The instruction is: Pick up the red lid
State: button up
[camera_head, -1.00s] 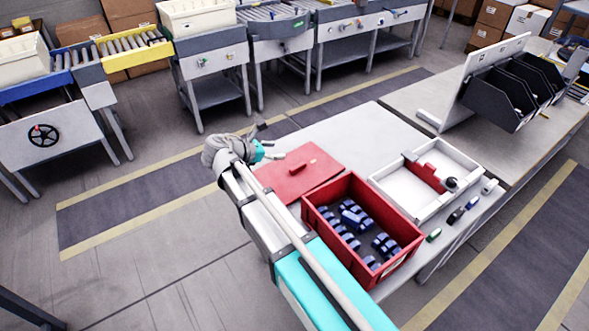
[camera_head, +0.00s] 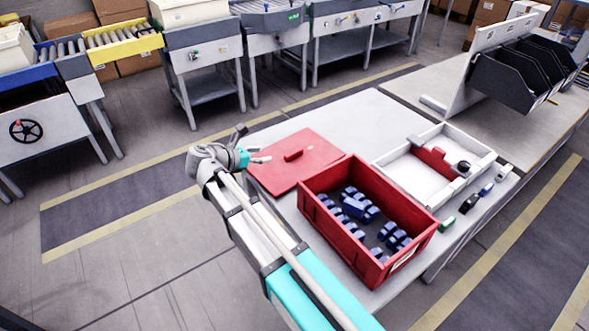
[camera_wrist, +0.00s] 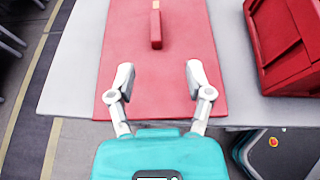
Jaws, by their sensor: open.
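The red lid (camera_head: 310,166) lies flat on the grey table behind the red crate, with a raised bar handle (camera_head: 293,155) at its middle. In the wrist view the lid (camera_wrist: 185,100) fills the middle and its handle (camera_wrist: 156,28) stands upright in the picture, near the top. My gripper (camera_wrist: 155,75) is open and empty, its two fingers spread over the near part of the lid. The handle lies ahead of the fingertips, between their lines and apart from them. In the head view my gripper (camera_head: 262,158) is at the lid's left edge.
The open red crate (camera_head: 325,210) holds several blue parts and stands close beside the lid. A white tray (camera_head: 400,172) with a red piece is to the right. Small tools lie along the table's right edge. The table (camera_head: 365,115) is clear behind the lid.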

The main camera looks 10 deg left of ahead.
jog(key=shift+w+a+f+b, duration=0.15)
jog(key=shift+f+b, duration=0.6)
jog(key=shift+f, duration=0.5)
jog(key=b, duration=0.3)
send_near(292, 153)
jog(key=x, duration=0.2)
jog(key=f+x, duration=0.1)
jog(key=x, duration=0.1)
jog(key=shift+w+d+f, duration=0.1)
jog(key=shift+w+d, duration=0.25)
jog(key=shift+d, duration=0.15)
jog(key=shift+w+r+b+x, duration=0.15)
jog(key=shift+b+x, duration=0.25)
jog(key=shift+x, duration=0.9)
jog(key=shift+w+r+b+x, duration=0.15)
jog(key=shift+b+x, duration=0.25)
jog(key=shift+x, duration=0.9)
jog(key=shift+s, duration=0.1)
